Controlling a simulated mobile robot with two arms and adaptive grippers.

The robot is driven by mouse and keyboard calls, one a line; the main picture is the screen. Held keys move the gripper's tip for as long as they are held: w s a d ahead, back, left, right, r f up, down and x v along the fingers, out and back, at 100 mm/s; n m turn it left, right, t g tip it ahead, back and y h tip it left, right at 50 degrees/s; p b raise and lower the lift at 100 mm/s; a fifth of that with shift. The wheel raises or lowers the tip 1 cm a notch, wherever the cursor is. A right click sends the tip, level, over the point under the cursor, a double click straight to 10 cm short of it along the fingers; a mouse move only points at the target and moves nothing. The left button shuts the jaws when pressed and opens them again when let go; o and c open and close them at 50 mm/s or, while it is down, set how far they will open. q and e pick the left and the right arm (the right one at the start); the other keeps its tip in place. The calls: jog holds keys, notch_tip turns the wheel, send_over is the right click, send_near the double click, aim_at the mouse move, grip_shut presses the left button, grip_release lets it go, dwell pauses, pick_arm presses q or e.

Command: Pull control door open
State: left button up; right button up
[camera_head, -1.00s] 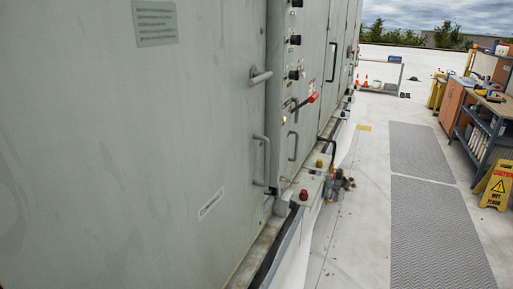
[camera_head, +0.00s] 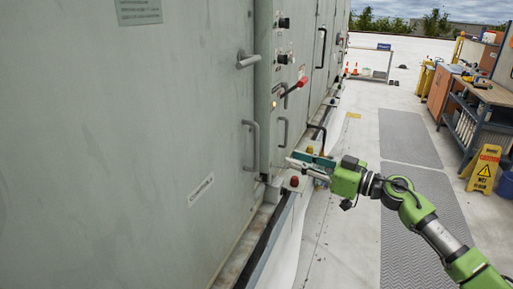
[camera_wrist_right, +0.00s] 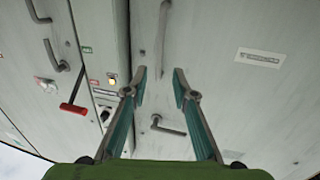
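The grey cabinet's large near door (camera_head: 130,130) looks flush and shut. It has a lever latch (camera_head: 247,60) and, below it, a vertical bar handle (camera_head: 252,146). Beside it is a narrow panel with knobs, a red-handled switch (camera_head: 294,86) and its own small handle (camera_head: 284,131). No readable label tells which is the control door. My right gripper (camera_head: 297,163) is in front of the cabinet, low and right of the bar handle. In the wrist view my right gripper (camera_wrist_right: 159,80) is open and empty; the bar handle (camera_wrist_right: 162,32) and lever latch (camera_wrist_right: 168,126) show beyond it, apart. My left gripper is not in view.
A ledge with a red knob (camera_head: 294,181) runs along the cabinet's foot. On the right stand a workbench (camera_head: 485,95) and a yellow wet-floor sign (camera_head: 483,170). Grey mats (camera_head: 408,138) lie on the open floor between.

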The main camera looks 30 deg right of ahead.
jog(key=p, duration=0.3)
send_over(257, 167)
jog(key=shift+w+d, duration=0.1)
jog(key=shift+w, duration=0.25)
grip_shut()
